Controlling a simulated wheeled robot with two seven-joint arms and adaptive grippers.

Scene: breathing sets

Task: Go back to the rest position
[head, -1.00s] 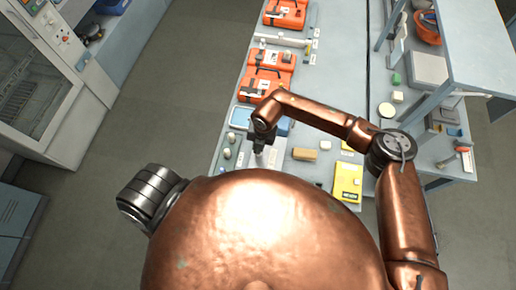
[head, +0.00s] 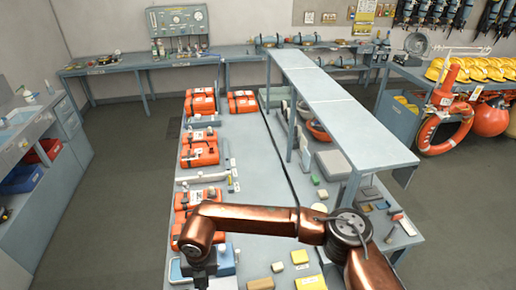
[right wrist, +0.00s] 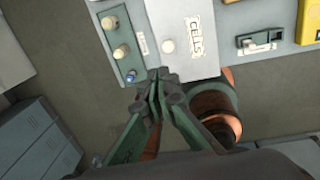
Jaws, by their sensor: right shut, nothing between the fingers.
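My right gripper (head: 201,279) hangs at the bottom edge of the head view, over the near left part of the long grey workbench (head: 250,165). My copper right arm reaches across the bench from the right. In the right wrist view the fingers of the right gripper (right wrist: 159,82) are together with nothing between them. They show in front of the edge of a grey panel marked CELLS (right wrist: 187,32). My left gripper is in neither view now.
Orange cases (head: 199,148) stand along the bench's left side. A raised grey shelf (head: 335,105) runs along its right side. A yellow box (head: 311,284) lies near my right arm. An orange life ring (head: 440,130) is at the right. The floor left of the bench is clear.

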